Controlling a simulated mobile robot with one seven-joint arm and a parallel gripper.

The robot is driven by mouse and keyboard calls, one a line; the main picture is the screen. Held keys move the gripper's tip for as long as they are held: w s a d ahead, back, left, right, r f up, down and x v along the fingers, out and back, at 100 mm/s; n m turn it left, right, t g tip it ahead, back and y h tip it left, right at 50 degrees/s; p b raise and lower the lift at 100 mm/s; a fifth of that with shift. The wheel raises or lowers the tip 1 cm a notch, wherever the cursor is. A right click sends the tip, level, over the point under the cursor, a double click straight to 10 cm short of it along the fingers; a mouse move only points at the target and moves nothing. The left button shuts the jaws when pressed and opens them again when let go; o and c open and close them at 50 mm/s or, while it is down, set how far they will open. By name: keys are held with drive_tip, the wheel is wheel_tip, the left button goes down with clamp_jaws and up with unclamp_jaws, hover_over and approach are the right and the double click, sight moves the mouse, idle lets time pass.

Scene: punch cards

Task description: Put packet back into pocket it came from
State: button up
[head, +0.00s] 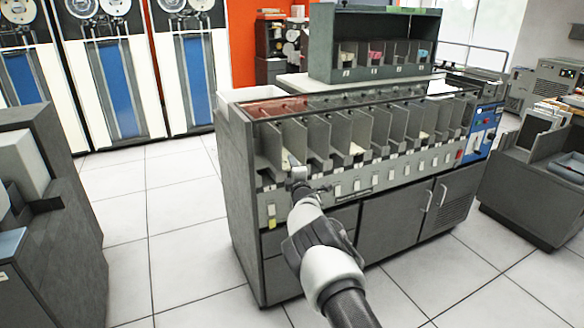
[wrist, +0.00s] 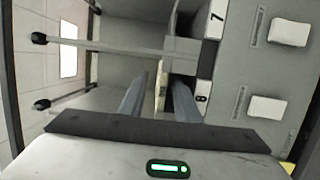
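The grey sorter (head: 330,160) has a row of pockets split by upright dividers. My gripper (head: 292,163) is at the front of a pocket near the left end of that row. In the wrist view, the two fingers of my gripper (wrist: 160,100) are apart and reach into the pocket area. A narrow cream edge (wrist: 161,88) shows between the fingers; I cannot tell whether it is the packet or part of the pocket. A dark gap lies between it and the right finger. Labels 7 (wrist: 216,18) and 8 (wrist: 202,98) are beside the fingers.
Pale cards (head: 357,149) lie in another pocket to the right. A green-grey rack (head: 372,60) with coloured packets stands on top behind the pockets. Clear panels and metal bars (wrist: 110,47) cross near the pockets. White tiled floor (head: 165,230) is free at the left.

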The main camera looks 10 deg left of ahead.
drive_tip(key=shift+s, duration=0.1)
drive_tip(key=p+v, duration=0.4)
drive_tip(key=v, duration=1.3)
drive_tip(key=shift+p, duration=0.4)
drive_tip(key=shift+s+r, duration=0.1)
idle(1.4)
